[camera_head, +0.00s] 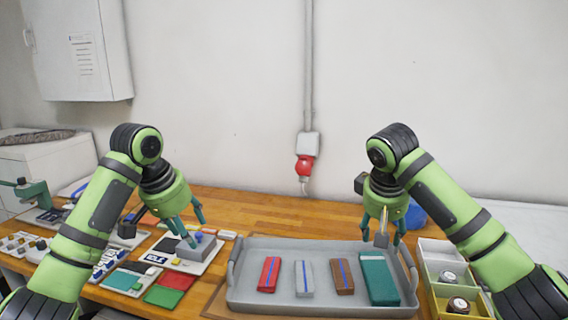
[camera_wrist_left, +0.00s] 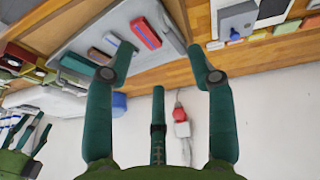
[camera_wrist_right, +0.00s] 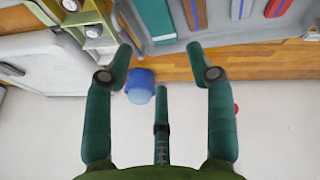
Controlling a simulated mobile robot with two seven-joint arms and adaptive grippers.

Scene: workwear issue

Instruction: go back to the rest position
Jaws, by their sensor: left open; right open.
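My left gripper (camera_head: 188,232) is open and empty above the left part of the wooden table, over a grey block on a white board. Its spread fingers also show in the left wrist view (camera_wrist_left: 158,65). My right gripper (camera_head: 384,238) is open and empty above the back right part of the grey tray (camera_head: 330,311). Its spread fingers show in the right wrist view (camera_wrist_right: 160,62) with nothing between them. In the tray lie a red item (camera_head: 269,274), a grey item (camera_head: 304,279), a brown item (camera_head: 343,277) and a larger teal item (camera_head: 378,280).
A divided box (camera_head: 433,262) with round items stands right of the tray. A blue round object (camera_head: 415,215) is behind it. Colour cards (camera_head: 165,297) and small parts cover the table's left. A red plug (camera_head: 305,168) hangs on the wall.

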